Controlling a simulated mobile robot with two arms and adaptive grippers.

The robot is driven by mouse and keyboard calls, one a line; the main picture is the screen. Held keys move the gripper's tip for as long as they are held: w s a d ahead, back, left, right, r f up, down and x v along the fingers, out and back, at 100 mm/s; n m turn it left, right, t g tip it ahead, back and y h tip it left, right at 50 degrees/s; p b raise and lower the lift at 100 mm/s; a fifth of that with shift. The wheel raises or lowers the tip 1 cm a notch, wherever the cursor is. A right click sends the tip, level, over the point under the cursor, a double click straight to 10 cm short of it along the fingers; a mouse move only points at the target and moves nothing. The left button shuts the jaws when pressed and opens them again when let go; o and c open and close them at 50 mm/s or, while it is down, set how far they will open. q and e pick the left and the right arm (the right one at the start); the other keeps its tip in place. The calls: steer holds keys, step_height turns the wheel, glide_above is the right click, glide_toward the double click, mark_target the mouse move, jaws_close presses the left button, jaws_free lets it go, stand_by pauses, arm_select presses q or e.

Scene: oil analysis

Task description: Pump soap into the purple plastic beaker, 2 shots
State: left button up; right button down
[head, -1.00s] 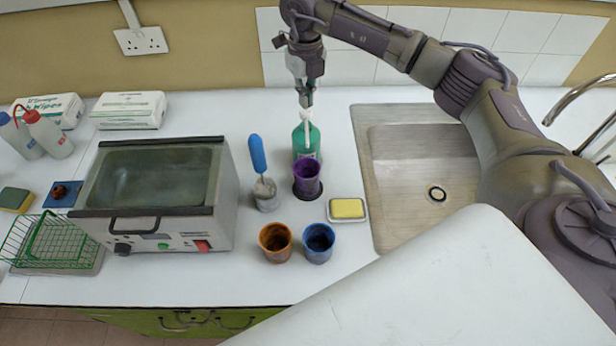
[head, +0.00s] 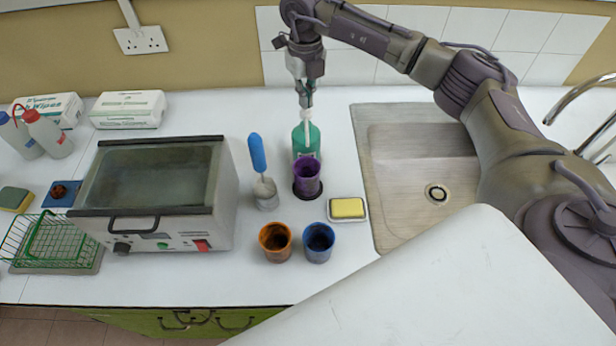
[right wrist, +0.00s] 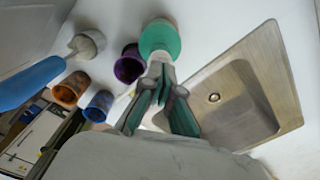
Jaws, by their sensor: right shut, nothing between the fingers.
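The green soap bottle (head: 300,138) with a white pump stands upright on the white counter, left of the sink. The purple beaker (head: 307,180) stands just in front of it on a dark round base, with the pump's spout pointing toward it. My right gripper (head: 306,101) points down right above the pump head, fingers shut and empty. I cannot tell for sure whether the fingertips touch the pump. The right wrist view shows the fingers (right wrist: 163,88) close to the bottle (right wrist: 160,38), with the purple beaker (right wrist: 129,65) beside it. My left gripper is not in view.
An orange beaker (head: 275,243) and a blue beaker (head: 318,243) stand in front, near a yellow sponge (head: 347,208) on a dish. A blue-handled brush (head: 258,153) stands in a holder to the left, beside a water bath (head: 160,225). The sink (head: 415,200) is to the right.

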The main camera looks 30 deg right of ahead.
mark_target(306, 112)
steer(key=shift+f+b, duration=1)
steer(key=shift+f, duration=0.65)
steer(key=shift+s, duration=0.1)
steer(key=shift+r+p, duration=1.05)
steer(key=shift+r, duration=0.75)
steer(key=shift+f, duration=0.1)
steer(key=shift+f+b, duration=1.25)
steer(key=shift+f, duration=0.45)
